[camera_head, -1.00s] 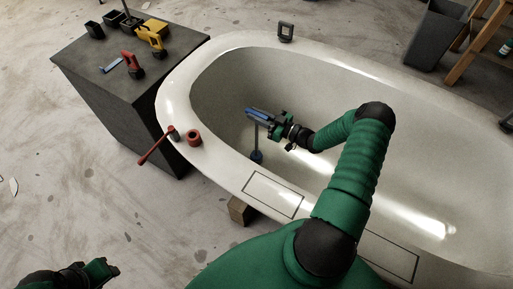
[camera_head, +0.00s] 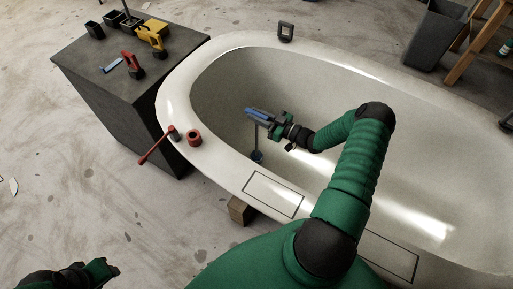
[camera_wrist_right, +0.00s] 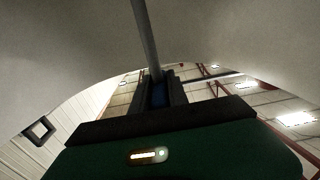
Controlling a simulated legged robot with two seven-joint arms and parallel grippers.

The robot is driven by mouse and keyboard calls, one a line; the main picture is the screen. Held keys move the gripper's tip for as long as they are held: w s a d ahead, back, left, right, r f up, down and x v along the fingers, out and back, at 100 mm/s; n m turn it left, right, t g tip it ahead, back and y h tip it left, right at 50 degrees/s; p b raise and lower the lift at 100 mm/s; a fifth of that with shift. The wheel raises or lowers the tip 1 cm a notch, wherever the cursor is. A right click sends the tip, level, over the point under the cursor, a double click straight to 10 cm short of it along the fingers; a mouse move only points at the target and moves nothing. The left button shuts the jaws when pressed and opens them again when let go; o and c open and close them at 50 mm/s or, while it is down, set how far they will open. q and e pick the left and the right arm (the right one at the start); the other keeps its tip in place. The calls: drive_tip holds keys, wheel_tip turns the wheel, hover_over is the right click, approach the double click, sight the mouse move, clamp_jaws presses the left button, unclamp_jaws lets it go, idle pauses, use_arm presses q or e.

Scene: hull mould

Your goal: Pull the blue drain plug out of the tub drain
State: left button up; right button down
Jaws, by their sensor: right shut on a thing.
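A red-handled tool (camera_head: 158,146) and a red ring (camera_head: 194,138) are on the tub's left rim. A dark block (camera_head: 285,31) stands on the far rim. A dark cabinet (camera_head: 100,85) with tools is at left. The tub walls surround my right gripper.

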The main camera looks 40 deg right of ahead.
drive_tip(key=shift+s+f, duration=0.1)
drive_tip(key=shift+f, duration=0.1)
wheel_tip(320, 180, up, 13)
drive_tip(key=p, duration=0.5)
drive_tip(key=shift+r, duration=0.15)
drive_tip(key=shift+d, duration=0.1)
wheel_tip(320, 180, up, 3)
drive_tip(key=shift+p, duration=1.2)
